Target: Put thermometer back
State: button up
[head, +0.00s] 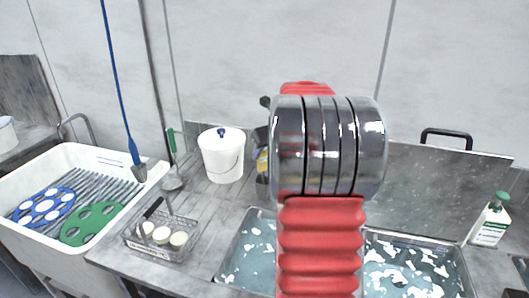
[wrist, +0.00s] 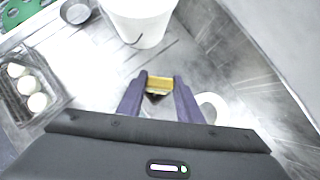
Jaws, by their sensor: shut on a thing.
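In the wrist view my gripper (wrist: 159,90) is shut on a small yellow and dark thing (wrist: 159,83), which looks like the thermometer. Only its end shows between the two purple fingers. In the head view a bit of yellow (head: 262,163) shows beside my red and dark arm, which hides most of the gripper. The gripper is over the grey worktop (head: 207,200), just right of the white lidded bucket (head: 222,158). How high it is above the worktop I cannot tell.
A white round rim (wrist: 212,104), partly hidden, is right of the fingers. A wire basket (head: 160,238) with white-topped jars stands at front left. Two water basins (head: 248,252) (head: 415,270) lie in front. A white sink (head: 92,160) holds blue and green discs. A green-capped bottle (head: 491,222) stands right.

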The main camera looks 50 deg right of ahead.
jog(key=o, duration=0.9)
jog(key=shift+r, duration=0.1)
jog(key=v, duration=1.1)
jog(key=shift+s+r, duration=0.25)
jog(key=shift+r, duration=0.05)
jog(key=shift+a, duration=0.1)
